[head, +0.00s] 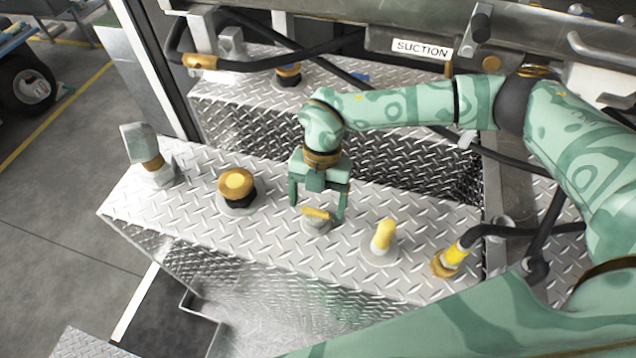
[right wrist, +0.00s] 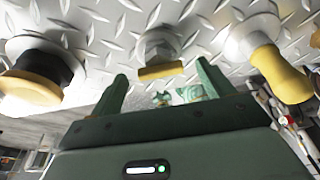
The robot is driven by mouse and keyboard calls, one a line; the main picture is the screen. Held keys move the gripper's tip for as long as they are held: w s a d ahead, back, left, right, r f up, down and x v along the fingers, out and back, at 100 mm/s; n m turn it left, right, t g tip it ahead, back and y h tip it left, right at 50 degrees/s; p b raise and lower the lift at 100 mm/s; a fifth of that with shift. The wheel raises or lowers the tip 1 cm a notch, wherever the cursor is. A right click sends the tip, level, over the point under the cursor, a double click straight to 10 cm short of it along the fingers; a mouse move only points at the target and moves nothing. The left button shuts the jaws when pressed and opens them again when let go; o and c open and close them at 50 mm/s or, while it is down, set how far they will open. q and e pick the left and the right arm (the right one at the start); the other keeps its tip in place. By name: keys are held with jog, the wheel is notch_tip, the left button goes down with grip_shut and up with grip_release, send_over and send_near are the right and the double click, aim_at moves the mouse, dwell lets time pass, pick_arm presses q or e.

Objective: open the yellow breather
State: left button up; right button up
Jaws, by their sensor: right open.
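My right gripper (head: 317,206) is open over a small round grey fitting (head: 315,226) with a flat yellow bar (head: 318,213) on top. Its fingers stand on either side of the bar; I cannot tell whether they touch it. The right wrist view shows the yellow bar (right wrist: 160,71) between and beyond the open fingers (right wrist: 162,84). A yellow-topped cap on a black base (head: 237,186) stands to the left. An upright yellow knob on a grey base (head: 383,236) stands to the right. Which one is the breather is not marked. My left gripper is not in view.
The fittings stand on a diamond-plate box top (head: 270,232). A grey block-headed fitting (head: 142,146) is at its left end. A black hose with a yellow end (head: 455,253) lies at the right. Behind are a raised plate ledge and a SUCTION label (head: 421,49).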

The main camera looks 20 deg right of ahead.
aim_at(316, 214)
jog(key=shift+b+x, duration=0.5)
jog(key=shift+x, duration=0.7)
